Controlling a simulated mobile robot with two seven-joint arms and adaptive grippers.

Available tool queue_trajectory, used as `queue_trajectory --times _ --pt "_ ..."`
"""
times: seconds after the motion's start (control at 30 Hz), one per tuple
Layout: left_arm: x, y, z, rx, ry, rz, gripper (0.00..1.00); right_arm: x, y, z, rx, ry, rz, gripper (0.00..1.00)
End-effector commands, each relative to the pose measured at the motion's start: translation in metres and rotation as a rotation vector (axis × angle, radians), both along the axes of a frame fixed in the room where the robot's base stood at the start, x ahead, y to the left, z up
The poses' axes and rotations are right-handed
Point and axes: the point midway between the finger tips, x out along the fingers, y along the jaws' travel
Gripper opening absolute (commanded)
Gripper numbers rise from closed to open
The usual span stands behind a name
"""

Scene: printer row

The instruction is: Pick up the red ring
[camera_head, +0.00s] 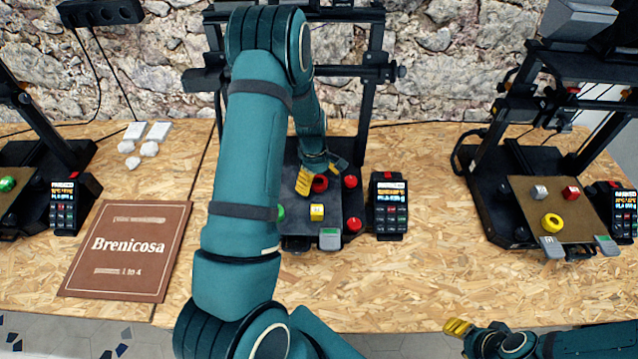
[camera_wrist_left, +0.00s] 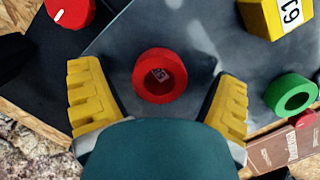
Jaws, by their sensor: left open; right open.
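The red ring (camera_head: 320,184) lies on the dark bed of the middle printer, partly hidden by my left gripper in the head view. My right gripper (camera_head: 458,328) is at the table's front edge, far from the ring, open and empty.
A yellow cube (camera_head: 317,212) and a green ring (camera_wrist_left: 291,94) lie on the same bed. Red knobs (camera_head: 351,182) and a control box (camera_head: 389,206) are to the right. The printer frame (camera_head: 374,75) rises behind.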

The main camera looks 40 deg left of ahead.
Motion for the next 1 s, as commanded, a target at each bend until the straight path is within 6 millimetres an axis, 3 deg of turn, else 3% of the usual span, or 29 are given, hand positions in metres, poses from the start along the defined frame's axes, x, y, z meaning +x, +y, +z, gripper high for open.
queue_trajectory --times 0.13,0.17,0.3,0.7,1.0 --pt "0.0 0.0 0.0 0.0 0.0 0.0 0.89 0.0 0.0 0.0 0.0 0.0 0.0 0.47" --pt "0.0 0.0 0.0 0.0 0.0 0.0 0.85 0.0 0.0 0.0 0.0 0.0 0.0 0.47" --pt "0.0 0.0 0.001 0.0 0.0 0.0 0.37 0.0 0.0 0.0 0.0 0.0 0.0 0.47" --pt "0.0 0.0 0.005 0.0 -0.001 -0.001 0.37 0.0 0.0 0.001 0.0 0.0 0.0 0.47" --pt "0.001 0.0 0.056 0.0 -0.004 -0.001 0.37 0.0 0.0 0.008 0.002 0.0 0.0 0.47"
